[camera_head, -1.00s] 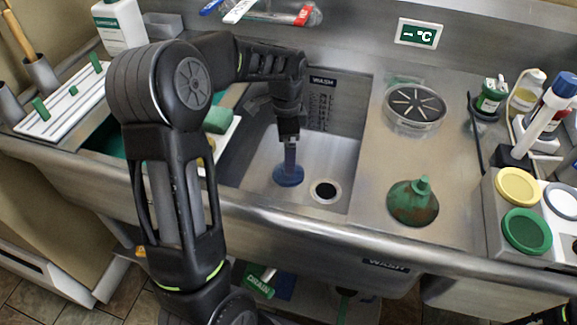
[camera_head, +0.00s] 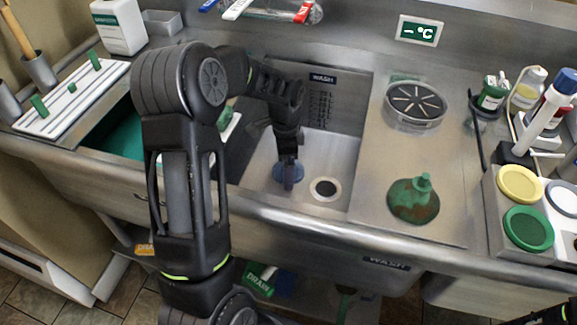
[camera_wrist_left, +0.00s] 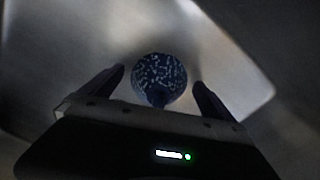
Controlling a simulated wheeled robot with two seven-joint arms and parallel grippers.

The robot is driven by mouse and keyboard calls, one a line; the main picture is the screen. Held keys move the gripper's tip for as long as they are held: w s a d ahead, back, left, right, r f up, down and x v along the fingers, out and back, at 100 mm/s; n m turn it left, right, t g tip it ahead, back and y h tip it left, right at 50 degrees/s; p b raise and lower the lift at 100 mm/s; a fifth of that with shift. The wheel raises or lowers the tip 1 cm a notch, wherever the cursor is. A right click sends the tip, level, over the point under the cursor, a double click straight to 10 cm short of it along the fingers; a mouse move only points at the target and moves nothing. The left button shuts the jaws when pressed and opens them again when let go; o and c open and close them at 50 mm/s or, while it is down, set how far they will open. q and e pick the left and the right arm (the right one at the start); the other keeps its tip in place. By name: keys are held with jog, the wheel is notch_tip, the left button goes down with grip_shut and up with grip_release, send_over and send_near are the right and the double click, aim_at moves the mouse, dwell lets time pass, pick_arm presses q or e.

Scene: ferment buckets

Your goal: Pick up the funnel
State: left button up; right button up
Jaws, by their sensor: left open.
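A green funnel (camera_head: 413,203) with brown stains stands spout up on the steel counter right of the sink. A blue, round, speckled item (camera_head: 280,172) is on the sink floor. It also shows in the left wrist view (camera_wrist_left: 160,76), with a narrow stem pointing toward my gripper; I cannot tell for sure if it is also a funnel. My left gripper (camera_head: 289,168) is over the blue item in the sink. In the left wrist view its two fingers (camera_wrist_left: 158,92) are apart, one on each side of the stem. Contact cannot be made out. My right gripper is out of view.
The sink (camera_head: 345,150) has steel walls and a drain hole (camera_head: 325,189). A round strainer-topped dish (camera_head: 415,104) stands behind the green funnel. Bottles and a rack with colored lids (camera_head: 528,229) crowd the right. A white drying rack (camera_head: 70,100) lies at the left.

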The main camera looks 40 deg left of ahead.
pick_arm(q)
jog(key=shift+f, duration=0.2)
jog(key=shift+c, duration=0.2)
jog(key=c, duration=2)
jog(key=shift+o, duration=0.2)
notch_tip(320, 180, up, 10)
jog(key=shift+r+p, duration=0.1)
jog(key=shift+p, duration=0.3)
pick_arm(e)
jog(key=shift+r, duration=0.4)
